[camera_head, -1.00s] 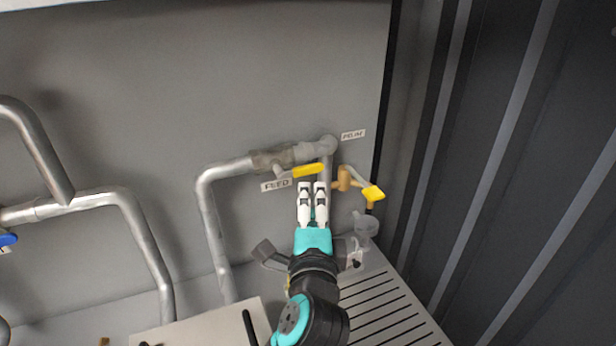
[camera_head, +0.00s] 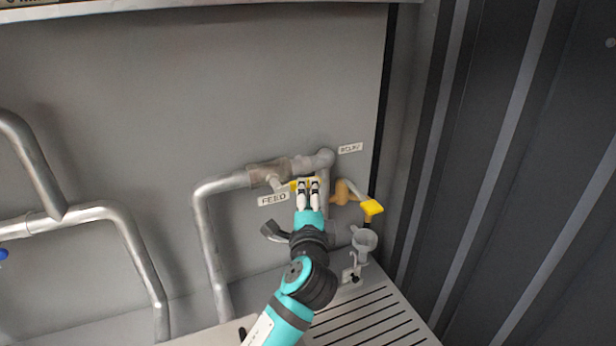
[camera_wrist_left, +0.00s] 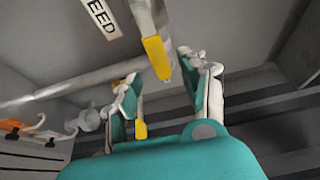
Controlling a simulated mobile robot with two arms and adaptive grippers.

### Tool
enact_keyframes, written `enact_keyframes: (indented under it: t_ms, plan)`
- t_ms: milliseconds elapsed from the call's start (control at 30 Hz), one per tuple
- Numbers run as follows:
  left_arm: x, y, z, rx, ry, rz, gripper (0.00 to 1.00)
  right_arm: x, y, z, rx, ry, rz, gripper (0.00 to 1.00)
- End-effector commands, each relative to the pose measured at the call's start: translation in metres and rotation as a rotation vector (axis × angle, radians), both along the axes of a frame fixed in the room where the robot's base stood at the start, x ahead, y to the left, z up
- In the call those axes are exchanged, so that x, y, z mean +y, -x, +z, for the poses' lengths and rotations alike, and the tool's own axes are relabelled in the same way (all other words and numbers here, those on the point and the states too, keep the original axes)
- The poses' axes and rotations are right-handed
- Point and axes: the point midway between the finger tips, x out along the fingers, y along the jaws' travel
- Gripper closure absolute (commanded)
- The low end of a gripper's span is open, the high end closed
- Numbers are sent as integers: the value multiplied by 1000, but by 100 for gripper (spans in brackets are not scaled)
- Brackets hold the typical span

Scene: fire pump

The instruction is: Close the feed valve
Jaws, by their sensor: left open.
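The feed valve (camera_head: 266,173) sits in the grey pipe on the back wall, above the FEED label (camera_head: 273,198). Its yellow lever (camera_head: 293,185) is partly hidden behind my left gripper (camera_head: 308,181), which reaches up from below. In the left wrist view the yellow lever (camera_wrist_left: 156,57) hangs between the two parted fingertips of the left gripper (camera_wrist_left: 160,72). The fingers are open; I cannot tell whether either touches the lever. The FEED label also shows in the left wrist view (camera_wrist_left: 103,16). My right gripper is not in view.
A brass valve (camera_head: 342,192) with a yellow handle (camera_head: 372,207) is close on the right. A grey funnel-like cup (camera_head: 364,241) stands below it. A slatted grate (camera_head: 375,310) lies at the bottom, a dark corrugated wall (camera_head: 500,170) is at right, and grey pipes (camera_head: 125,240) run at left.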

Motion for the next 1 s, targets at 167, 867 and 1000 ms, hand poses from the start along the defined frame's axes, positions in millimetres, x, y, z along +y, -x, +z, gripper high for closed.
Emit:
enact_keyframes:
  t_ms: [167, 867, 1000]
  plan:
    - [0, -34, 3, 0, -2, 1, 56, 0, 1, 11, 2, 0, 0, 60]
    - [0, -57, 0, 0, 1, 0, 75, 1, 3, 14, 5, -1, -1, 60]
    - [0, -57, 0, 0, 0, 0, 94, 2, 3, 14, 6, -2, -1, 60]
